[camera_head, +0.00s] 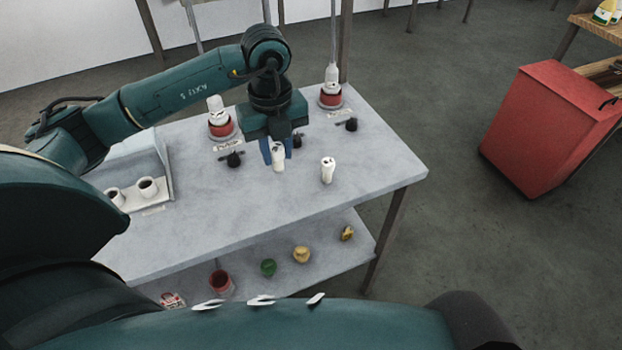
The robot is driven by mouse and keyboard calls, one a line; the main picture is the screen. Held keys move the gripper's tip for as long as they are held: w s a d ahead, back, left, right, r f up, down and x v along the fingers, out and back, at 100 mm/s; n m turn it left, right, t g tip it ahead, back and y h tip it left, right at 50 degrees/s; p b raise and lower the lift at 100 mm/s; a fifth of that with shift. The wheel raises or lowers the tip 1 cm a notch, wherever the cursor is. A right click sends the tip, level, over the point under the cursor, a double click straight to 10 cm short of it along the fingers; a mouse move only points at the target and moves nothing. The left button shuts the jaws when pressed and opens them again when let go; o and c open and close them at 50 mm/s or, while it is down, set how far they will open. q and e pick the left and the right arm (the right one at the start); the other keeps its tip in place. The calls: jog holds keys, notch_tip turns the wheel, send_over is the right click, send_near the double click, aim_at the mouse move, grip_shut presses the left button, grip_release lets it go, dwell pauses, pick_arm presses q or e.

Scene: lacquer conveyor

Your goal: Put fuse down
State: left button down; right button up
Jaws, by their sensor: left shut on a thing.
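My left gripper (277,148) points down over the middle of the grey table, with its blue fingers shut on a white cylindrical fuse (279,160). The held fuse is upright, and I cannot tell whether its lower end touches the table top. A second white fuse (327,171) stands upright on the table, to the right of the held one and apart from it. My right gripper is not in view.
On the grey table (230,205), two red-based white fittings (220,124) (331,92) stand at the back, with black knobs (234,159) (351,125) near them. A tray with white cups (148,188) is at left. Several coloured items lie on the lower shelf (330,262). The table's front is clear.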

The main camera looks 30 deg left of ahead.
aim_at(278, 171)
pick_arm(q)
notch_tip(278, 171, down, 8)
jog(key=shift+a+f+p, duration=0.1)
jog(key=shift+f+p, duration=0.05)
jog(key=shift+p, duration=0.25)
jog(key=shift+f, duration=0.1)
jog(key=c, duration=1.1)
grip_release()
jog(key=shift+c, duration=0.2)
